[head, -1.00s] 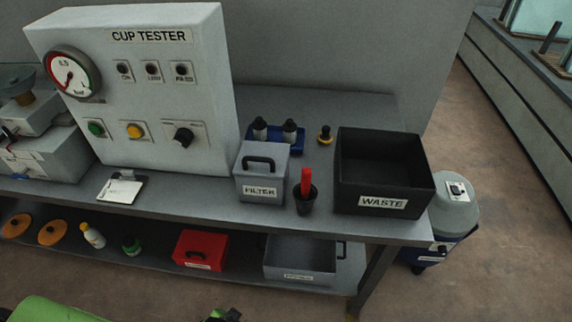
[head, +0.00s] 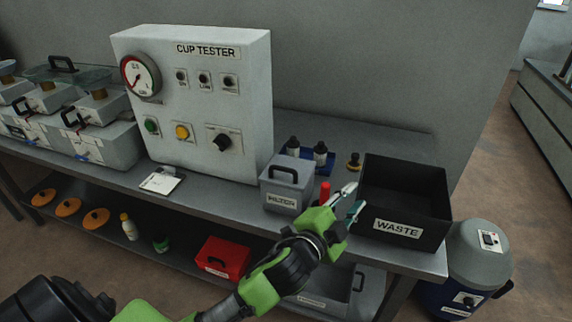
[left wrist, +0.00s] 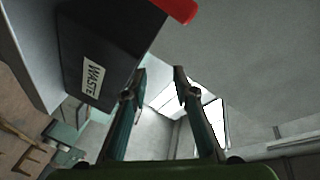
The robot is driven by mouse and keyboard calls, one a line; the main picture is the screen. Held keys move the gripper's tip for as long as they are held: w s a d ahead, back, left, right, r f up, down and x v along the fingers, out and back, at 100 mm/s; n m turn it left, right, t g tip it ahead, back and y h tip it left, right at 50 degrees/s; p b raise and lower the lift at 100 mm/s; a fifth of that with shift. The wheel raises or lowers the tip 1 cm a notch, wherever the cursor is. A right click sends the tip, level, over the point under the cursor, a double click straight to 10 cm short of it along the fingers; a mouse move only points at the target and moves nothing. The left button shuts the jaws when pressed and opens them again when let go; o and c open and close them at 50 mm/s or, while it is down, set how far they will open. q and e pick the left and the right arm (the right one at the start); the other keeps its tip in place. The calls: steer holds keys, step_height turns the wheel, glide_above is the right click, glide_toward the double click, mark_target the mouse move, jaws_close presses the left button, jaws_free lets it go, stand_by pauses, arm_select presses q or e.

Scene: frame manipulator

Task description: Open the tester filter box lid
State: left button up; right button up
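The grey filter box (head: 281,199) stands on the bench right of the cup tester, with a white FILTER label. Its lid is closed, with a dark handle (head: 284,171) on top. My left gripper (head: 350,200) is raised in front of the bench, right of the filter box and in front of the waste bin. Its fingers are apart with nothing between them. They also show spread in the left wrist view (left wrist: 160,85). My right gripper is in neither view.
A red-handled tool (head: 325,192) stands just right of the filter box, partly behind my gripper. The black waste bin (head: 425,205) is further right. A blue tray with dark bottles (head: 320,153) sits behind. The cup tester (head: 215,125) borders the box's left.

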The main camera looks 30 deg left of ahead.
arm_select(q)
steer(key=w+d+r+m+t+h, duration=0.25)
steer(key=d+r+m+h, duration=0.45)
steer(key=r, duration=0.5)
steer(key=s+d+r+m+g+h, duration=0.2)
steer(key=d+r+m+g+h, duration=0.25)
steer(key=m, duration=0.45)
steer(key=s+d+r+m+g+h, duration=0.25)
steer(key=d+m+h, duration=0.3)
steer(key=m, duration=0.35)
steer(key=m+g+y, duration=1)
steer(key=m+y, duration=0.5)
steer(key=y, duration=0.4)
glide_toward(281, 167)
steer(key=p+x, duration=0.2)
steer(key=x, duration=0.6)
steer(key=shift+w+p, duration=0.1)
steer(key=shift+p, duration=0.2)
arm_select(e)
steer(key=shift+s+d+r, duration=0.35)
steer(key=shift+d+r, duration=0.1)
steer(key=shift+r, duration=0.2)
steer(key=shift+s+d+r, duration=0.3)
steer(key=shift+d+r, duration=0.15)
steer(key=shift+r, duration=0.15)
